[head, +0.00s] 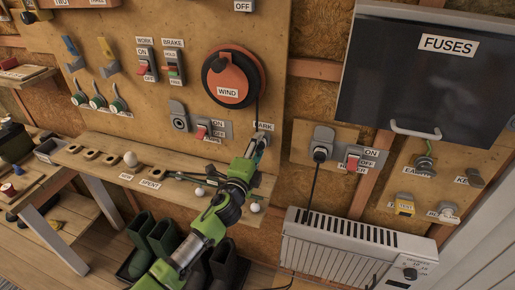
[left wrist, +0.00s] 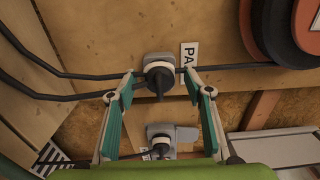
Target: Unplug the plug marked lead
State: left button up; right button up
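My left gripper (head: 258,143) is at the wall board, just under the marking read as PARK. In the left wrist view its two teal-padded fingers (left wrist: 163,82) are open. They stand on either side of a black plug (left wrist: 160,78) with a pale ring, seated in a grey socket (left wrist: 158,60). Gaps show between plug and fingers. In the head view this plug is mostly hidden by the gripper. A second plug (head: 320,154) sits in a socket to the right and also shows lower in the left wrist view (left wrist: 160,150). I cannot read a lead marking. My right gripper is out of view.
The orange cable reel marked WIND (head: 232,78) is above, with a black cable running down from it. A shelf (head: 100,165) with knobs lies to the left. A white heater (head: 355,250) stands below right. A red switch (head: 353,161) is beside the second socket.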

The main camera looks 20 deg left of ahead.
pick_arm(q)
jog(key=s, duration=1.2)
jog(key=shift+a, duration=0.25)
dwell(0.5)
